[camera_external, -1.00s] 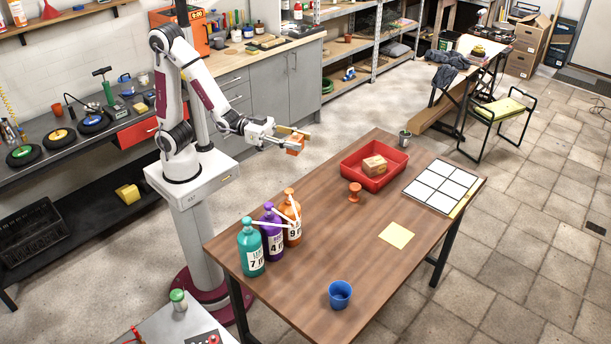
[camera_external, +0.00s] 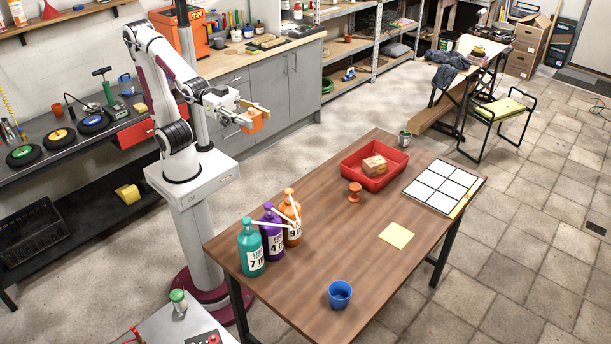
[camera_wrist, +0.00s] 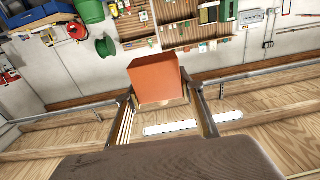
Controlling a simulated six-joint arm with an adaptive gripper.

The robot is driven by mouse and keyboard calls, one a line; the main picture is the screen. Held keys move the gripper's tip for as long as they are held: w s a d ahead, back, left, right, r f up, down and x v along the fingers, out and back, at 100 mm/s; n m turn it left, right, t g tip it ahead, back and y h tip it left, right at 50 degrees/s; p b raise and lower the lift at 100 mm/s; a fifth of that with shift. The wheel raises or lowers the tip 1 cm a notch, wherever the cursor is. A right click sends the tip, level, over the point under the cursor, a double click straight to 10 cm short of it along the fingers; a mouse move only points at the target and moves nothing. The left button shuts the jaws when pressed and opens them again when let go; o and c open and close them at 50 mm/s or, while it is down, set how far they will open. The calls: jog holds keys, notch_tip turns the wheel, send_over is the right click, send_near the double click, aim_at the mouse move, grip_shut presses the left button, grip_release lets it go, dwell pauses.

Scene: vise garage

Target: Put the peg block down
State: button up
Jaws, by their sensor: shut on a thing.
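The peg block looks like an orange block (camera_external: 251,121) in the external view. My gripper (camera_external: 256,113) is shut on it and holds it in the air, left of and above the wooden table (camera_external: 330,240). In the wrist view the orange block (camera_wrist: 155,78) sits between the two fingers of my gripper (camera_wrist: 165,103). The block's far side is hidden.
On the table, a red tray (camera_external: 350,172) holds a cardboard-brown block (camera_external: 374,164). An orange spool-like piece (camera_external: 354,192), three bottles (camera_external: 270,235), a blue cup (camera_external: 340,294), a yellow sheet (camera_external: 397,235) and a white grid board (camera_external: 440,187) stand apart. The table's middle is clear.

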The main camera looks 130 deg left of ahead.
jog(key=shift+s+d+r+h, duration=0.1)
jog(key=shift+d+h, duration=0.05)
jog(key=shift+d, duration=0.3)
jog(key=shift+d+r+h, duration=0.1)
jog(key=shift+d+h, duration=0.05)
jog(key=shift+d, duration=0.25)
jog(key=shift+a, duration=0.1)
dwell(0.7)
